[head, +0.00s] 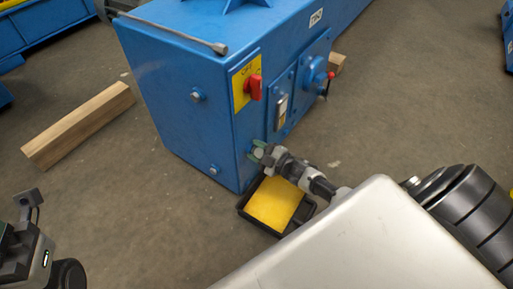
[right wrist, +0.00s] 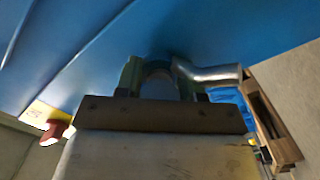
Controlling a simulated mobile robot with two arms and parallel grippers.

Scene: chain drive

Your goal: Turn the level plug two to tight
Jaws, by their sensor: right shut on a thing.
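The level plug (head: 258,153) sits low on the front face of the blue housing (head: 215,125), near its bottom corner. My right gripper (head: 260,152) is shut on it, with green fingertips on either side. In the right wrist view the gripper (right wrist: 158,82) faces the blue wall, and the rounded plug (right wrist: 158,72) shows between the fingers, partly hidden. I cannot tell how far the plug is screwed in. Part of my left gripper (head: 22,232) shows at the lower left edge, away from the housing; its fingers are not clear.
A black tray with a yellow bottom (head: 275,203) lies on the floor below the plug. A red switch (head: 254,87) on a yellow plate and a sight glass (head: 281,110) are above. A bent metal pipe (right wrist: 210,74) is close beside the gripper. A wooden beam (head: 78,125) lies left.

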